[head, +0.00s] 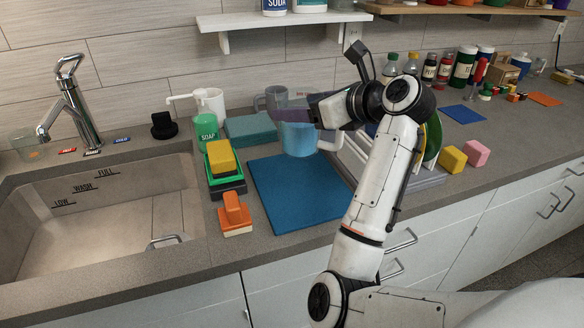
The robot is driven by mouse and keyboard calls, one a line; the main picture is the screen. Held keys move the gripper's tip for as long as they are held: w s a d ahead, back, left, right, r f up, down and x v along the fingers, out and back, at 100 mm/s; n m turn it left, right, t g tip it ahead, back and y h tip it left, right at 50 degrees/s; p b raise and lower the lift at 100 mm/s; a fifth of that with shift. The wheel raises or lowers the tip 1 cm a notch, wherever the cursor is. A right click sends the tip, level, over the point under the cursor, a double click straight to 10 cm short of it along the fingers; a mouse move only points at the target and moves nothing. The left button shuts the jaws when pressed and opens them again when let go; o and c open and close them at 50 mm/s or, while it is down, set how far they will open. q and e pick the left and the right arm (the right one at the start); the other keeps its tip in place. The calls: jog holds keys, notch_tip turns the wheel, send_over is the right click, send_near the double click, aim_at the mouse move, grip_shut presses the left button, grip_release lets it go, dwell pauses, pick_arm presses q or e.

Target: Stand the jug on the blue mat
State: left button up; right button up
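My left gripper is out of view.
A soap bottle (205,134), a green tray with a yellow sponge (220,157) and an orange-handled brush (235,212) stand left of the mat. A grey mug (271,100) is behind. A dish rack (398,172) is on the right. The sink (110,225) is at left.

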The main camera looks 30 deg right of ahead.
aim_at(302, 146)
jog(key=f, duration=0.4)
jog(key=shift+s+d+f, duration=0.1)
jog(key=shift+s+f, duration=0.1)
jog(key=shift+f, duration=0.9)
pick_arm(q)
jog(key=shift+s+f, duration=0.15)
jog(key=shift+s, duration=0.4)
pick_arm(e)
jog(key=shift+w+f, duration=0.1)
jog(key=shift+f, duration=1.5)
jog(key=shift+f, duration=0.1)
jog(key=o, duration=1.6)
jog(key=shift+f, duration=0.1)
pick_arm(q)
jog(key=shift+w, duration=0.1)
